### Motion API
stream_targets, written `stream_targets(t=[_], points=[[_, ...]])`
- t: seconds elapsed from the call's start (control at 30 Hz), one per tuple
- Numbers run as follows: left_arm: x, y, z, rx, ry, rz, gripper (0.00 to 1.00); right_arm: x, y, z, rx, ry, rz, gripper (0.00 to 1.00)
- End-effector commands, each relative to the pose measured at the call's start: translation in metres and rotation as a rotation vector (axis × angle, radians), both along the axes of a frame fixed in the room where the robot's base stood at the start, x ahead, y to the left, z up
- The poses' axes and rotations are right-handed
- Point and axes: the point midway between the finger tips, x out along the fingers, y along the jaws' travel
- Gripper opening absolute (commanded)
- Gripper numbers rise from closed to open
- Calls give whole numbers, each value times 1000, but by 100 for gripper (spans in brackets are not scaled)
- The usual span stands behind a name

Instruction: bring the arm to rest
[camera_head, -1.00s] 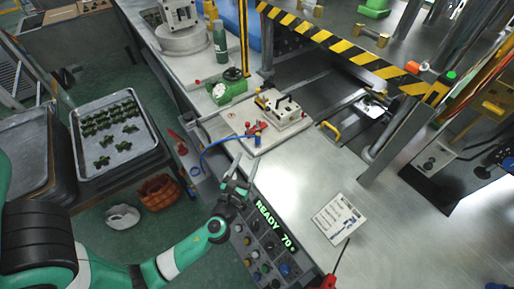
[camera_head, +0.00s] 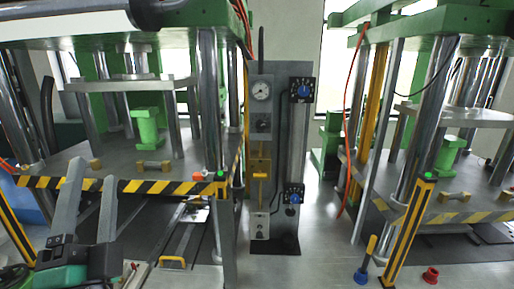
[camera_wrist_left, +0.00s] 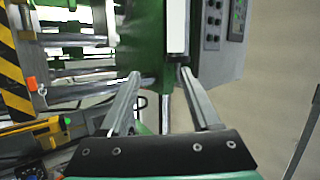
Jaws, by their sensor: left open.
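My left gripper (camera_head: 91,178) is at the lower left of the head view, raised in front of the left press (camera_head: 140,188). Its two grey fingers point up, stand apart, and hold nothing between them. The left wrist view shows the same open fingers (camera_wrist_left: 160,76), with green machine parts and steel rods beyond them. A grey control box (camera_wrist_left: 218,40) shows there at the upper right. My right gripper is in neither view now.
A control column (camera_head: 262,150) with a gauge stands between the left press and a right press (camera_head: 455,200). A yellow handle (camera_head: 172,262) is low at the left. A yellow-handled blue piece (camera_head: 362,272) and a red piece (camera_head: 430,275) stand at the lower right.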

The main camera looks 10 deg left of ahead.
Motion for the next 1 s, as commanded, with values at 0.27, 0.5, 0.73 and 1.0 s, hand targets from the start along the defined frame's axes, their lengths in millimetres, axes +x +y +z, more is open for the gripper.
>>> stream_targets(t=[0.27, 0.5, 0.73, 1.0], points=[[-65, -95, 101, -692, -416, -1169, 64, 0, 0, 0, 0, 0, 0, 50], [-61, -107, 177, -952, -410, -1397, 64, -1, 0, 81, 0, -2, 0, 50], [-61, -107, 284, -951, -410, -1394, 64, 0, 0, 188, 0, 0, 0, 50], [-61, -107, 408, -950, -410, -1392, 64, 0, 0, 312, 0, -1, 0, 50]])
